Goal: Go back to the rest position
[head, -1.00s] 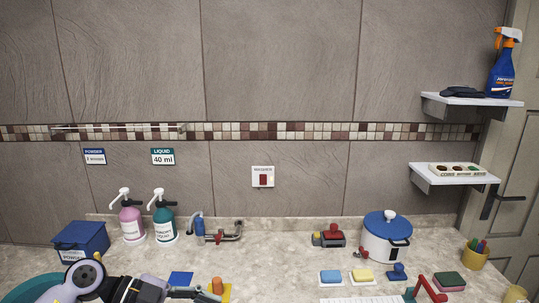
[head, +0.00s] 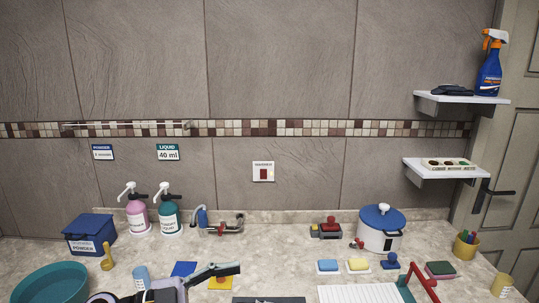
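My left arm comes in at the bottom edge, left of centre. Its gripper (head: 213,273) is in the head view, its dark finger pointing right above the counter by a blue pad and a yellow pad. I see no object held in it, but the fingers overlap from this angle, so I cannot tell whether it is open or shut. My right gripper is not in view.
A teal basin (head: 50,283), a blue powder box (head: 90,236) and pink (head: 136,218) and teal (head: 170,218) pump bottles stand left. A white pot with blue lid (head: 380,232) and several sponges (head: 358,264) are right. A red handle (head: 422,285) rises at lower right.

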